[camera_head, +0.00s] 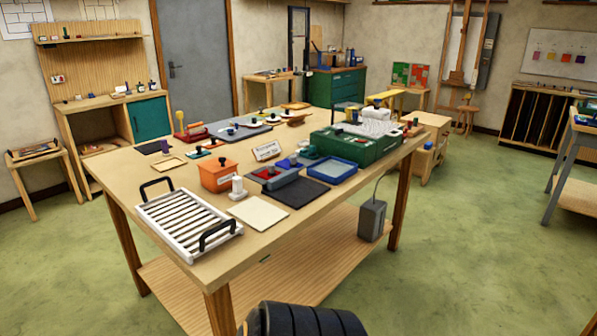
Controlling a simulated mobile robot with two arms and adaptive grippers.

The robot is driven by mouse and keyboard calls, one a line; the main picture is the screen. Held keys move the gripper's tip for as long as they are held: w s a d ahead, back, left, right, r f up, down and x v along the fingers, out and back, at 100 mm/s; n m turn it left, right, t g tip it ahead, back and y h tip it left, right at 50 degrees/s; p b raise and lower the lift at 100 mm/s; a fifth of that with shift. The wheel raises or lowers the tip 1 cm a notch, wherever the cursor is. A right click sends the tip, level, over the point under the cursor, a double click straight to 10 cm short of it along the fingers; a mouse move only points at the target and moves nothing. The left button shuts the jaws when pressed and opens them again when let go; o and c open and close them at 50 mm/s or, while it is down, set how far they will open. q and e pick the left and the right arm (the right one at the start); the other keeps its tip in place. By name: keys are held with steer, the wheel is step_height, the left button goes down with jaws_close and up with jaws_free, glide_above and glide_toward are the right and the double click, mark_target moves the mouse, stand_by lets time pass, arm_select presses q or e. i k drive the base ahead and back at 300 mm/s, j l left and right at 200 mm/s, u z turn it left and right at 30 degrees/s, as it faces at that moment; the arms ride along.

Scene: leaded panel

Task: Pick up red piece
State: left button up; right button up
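A flat red piece with a dark knob (266,174) lies on the large wooden table (235,262), near its middle, by a grey block. A blue piece with a knob (290,163) is just to its right and behind. Another red item, a low red block with an upright handle (191,134), stands at the table's far left; I cannot tell exactly what it is. Neither gripper's fingers show. Only a black ribbed part of my own body shows at the bottom edge.
A white slatted rack with black handles (188,222) is at the near left corner. An orange box (216,176), a white bottle (237,187), a dark mat (297,193), a blue-framed tray (332,170) and a green machine (365,148) crowd around the red piece.

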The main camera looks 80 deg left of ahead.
mark_target(267, 173)
steer(key=u, duration=2.95)
